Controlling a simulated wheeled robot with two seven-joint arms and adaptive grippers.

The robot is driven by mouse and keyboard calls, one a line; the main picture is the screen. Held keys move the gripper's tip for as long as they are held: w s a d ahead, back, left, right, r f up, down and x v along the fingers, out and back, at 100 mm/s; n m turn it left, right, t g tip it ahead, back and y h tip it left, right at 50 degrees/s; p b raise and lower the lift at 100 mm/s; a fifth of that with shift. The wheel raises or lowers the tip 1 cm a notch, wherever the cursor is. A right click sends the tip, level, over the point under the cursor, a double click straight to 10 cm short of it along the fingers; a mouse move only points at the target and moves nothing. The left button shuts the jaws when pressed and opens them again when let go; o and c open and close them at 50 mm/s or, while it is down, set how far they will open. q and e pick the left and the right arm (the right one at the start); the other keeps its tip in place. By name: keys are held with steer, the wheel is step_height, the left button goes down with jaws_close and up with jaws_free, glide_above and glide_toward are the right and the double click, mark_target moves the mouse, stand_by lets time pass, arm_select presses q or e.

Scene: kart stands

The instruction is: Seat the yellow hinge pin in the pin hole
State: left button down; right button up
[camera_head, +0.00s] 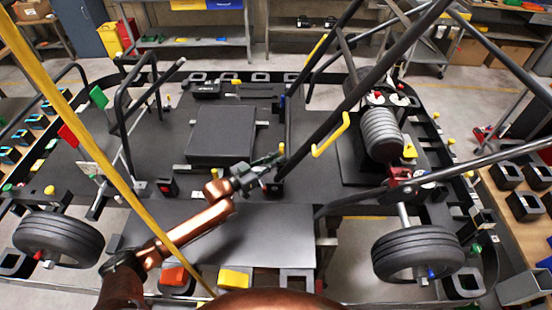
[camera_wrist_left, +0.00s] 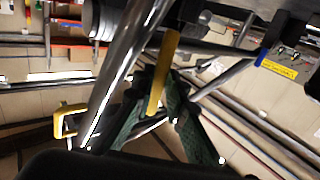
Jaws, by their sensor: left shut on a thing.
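My left gripper (camera_head: 268,165) reaches in over the kart from the lower left and is shut. In the left wrist view its two green fingers (camera_wrist_left: 160,110) close on the yellow hinge pin (camera_wrist_left: 164,72), which sticks out lengthwise past the fingertips. In the head view only a small yellow end of the pin (camera_head: 281,148) shows at the fingertips. The pin is next to a slanted grey tube in the wrist view; I cannot tell whether they touch. I cannot make out the pin hole in either view. My right gripper is not in view.
A dark diagonal tube (camera_head: 350,100) with a yellow handle (camera_head: 331,137) rises close right of the gripper. A yellow bar (camera_head: 75,115) crosses the left side. A black seat pad (camera_head: 222,134) lies behind the gripper. A coil-like cylinder (camera_head: 381,133) stands right.

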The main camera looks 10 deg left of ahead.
arm_select(q)
steer(key=shift+f+b, duration=0.8)
steer(key=shift+f, duration=0.4)
steer(key=shift+r, duration=0.2)
steer(key=shift+r+p, duration=0.55)
steer(key=shift+p, duration=0.1)
steer(key=shift+p, duration=0.35)
stand_by(1.3)
steer(key=shift+f+b, duration=0.5)
steer(key=shift+f, duration=0.2)
